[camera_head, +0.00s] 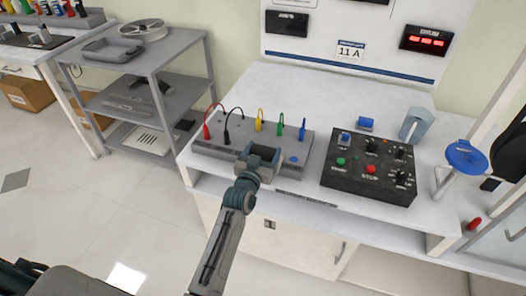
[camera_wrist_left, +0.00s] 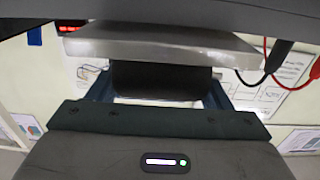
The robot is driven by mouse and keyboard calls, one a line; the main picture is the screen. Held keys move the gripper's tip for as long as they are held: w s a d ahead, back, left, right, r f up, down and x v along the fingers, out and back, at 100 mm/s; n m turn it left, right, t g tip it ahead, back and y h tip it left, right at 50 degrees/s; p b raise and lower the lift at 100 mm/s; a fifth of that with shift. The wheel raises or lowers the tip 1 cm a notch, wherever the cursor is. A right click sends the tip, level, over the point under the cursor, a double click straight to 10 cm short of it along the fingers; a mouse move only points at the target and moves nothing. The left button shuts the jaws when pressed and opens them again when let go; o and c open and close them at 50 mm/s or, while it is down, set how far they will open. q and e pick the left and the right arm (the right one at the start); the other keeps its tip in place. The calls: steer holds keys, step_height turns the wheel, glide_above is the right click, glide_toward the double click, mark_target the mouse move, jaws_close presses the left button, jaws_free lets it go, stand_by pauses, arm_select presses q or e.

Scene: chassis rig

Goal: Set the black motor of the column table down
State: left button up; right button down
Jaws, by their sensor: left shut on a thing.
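My left gripper (camera_head: 262,158) is at the front edge of the grey terminal bench in the head view. It is shut on a dark block, which I take to be the black motor (camera_wrist_left: 155,80). The block shows between the fingers in the wrist view, against the grey slab (camera_wrist_left: 160,45). I cannot tell whether it touches the slab. The grey bench (camera_head: 222,144) carries red, black, yellow, green and blue leads on its top. The fingers hide much of the motor in the head view. My right gripper is not in view.
A black control box (camera_head: 345,184) with knobs and a red button stands right of the grey bench. A blue round-topped stand (camera_head: 466,157) is further right. A grey shelf cart (camera_head: 190,62) stands at the left. The white worktop behind the bench is mostly clear.

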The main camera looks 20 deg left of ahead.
arm_select(q)
steer(key=shift+f, duration=0.15)
steer(key=o, duration=1.3)
steer(key=shift+o, duration=0.2)
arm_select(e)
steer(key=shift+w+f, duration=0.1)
arm_select(q)
steer(key=shift+r, duration=0.25)
steer(key=s+b, duration=0.2)
steer(key=s, duration=1)
steer(key=shift+a, duration=0.25)
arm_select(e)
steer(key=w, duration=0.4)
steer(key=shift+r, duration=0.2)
arm_select(q)
steer(key=shift+f, duration=0.1)
